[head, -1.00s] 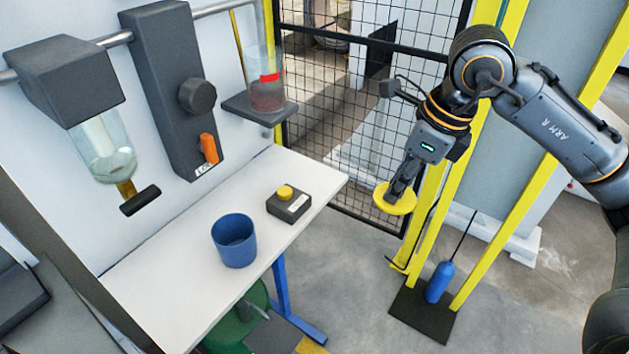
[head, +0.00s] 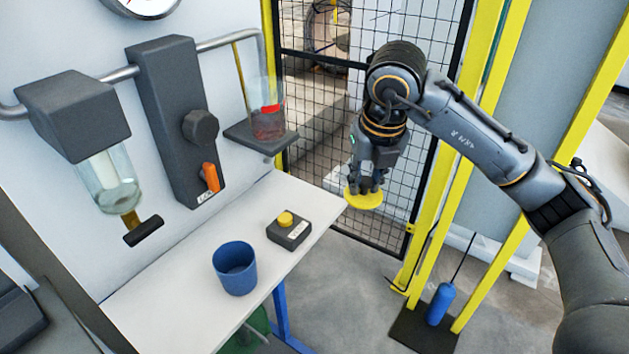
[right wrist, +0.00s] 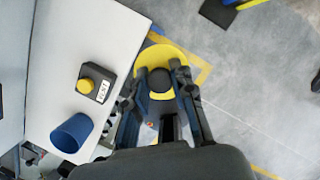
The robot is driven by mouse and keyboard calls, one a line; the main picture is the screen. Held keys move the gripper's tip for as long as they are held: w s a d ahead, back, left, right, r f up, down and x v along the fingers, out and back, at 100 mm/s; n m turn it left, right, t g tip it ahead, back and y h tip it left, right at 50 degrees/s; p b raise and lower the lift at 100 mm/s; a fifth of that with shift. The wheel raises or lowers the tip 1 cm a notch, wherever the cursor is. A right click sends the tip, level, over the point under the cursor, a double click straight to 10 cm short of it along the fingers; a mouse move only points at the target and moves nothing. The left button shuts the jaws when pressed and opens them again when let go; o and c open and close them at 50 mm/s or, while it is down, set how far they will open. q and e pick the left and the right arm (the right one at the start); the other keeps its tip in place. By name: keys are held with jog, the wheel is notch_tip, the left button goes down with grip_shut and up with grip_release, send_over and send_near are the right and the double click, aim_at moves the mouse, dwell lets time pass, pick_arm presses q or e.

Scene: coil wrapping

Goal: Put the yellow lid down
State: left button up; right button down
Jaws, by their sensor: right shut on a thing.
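The yellow lid (head: 364,200) is a round disc with a dark knob, seen clearly in the right wrist view (right wrist: 177,61). My right gripper (head: 368,184) is shut on its knob and holds it in the air, just beyond the right end of the white table. In the right wrist view the right gripper's fingers (right wrist: 160,84) stand on either side of the knob. The lid's near part is partly hidden by the fingers. My left gripper is not in view.
The white table (head: 165,290) bears a blue cup (head: 235,275) and a dark box with a yellow button (head: 289,229). Bare tabletop lies around them. A mesh fence (head: 340,130) stands behind the lid.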

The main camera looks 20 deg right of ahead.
jog(key=w+a+p, duration=0.1)
jog(key=w+a, duration=0.1)
jog(key=w+a+f+p, duration=0.1)
jog(key=w+a, duration=0.1)
jog(key=w, duration=0.1)
jog(key=w+a+f+p, duration=0.1)
jog(key=w+a+p, duration=0.1)
jog(key=w, duration=0.1)
jog(key=shift+w+a, duration=0.15)
jog(key=shift+a, duration=0.15)
jog(key=shift+d+f+p, duration=0.1)
jog(key=shift+f+p, duration=0.2)
jog(key=shift+f, duration=0.35)
notch_tip(320, 180, down, 2)
jog(key=shift+f+p, duration=0.15)
jog(key=shift+p, duration=0.45)
jog(key=shift+f+p, duration=0.35)
jog(key=shift+p, duration=0.05)
jog(key=shift+w+f, duration=0.15)
jog(key=shift+f, duration=0.35)
jog(key=c, duration=1.1)
grip_release()
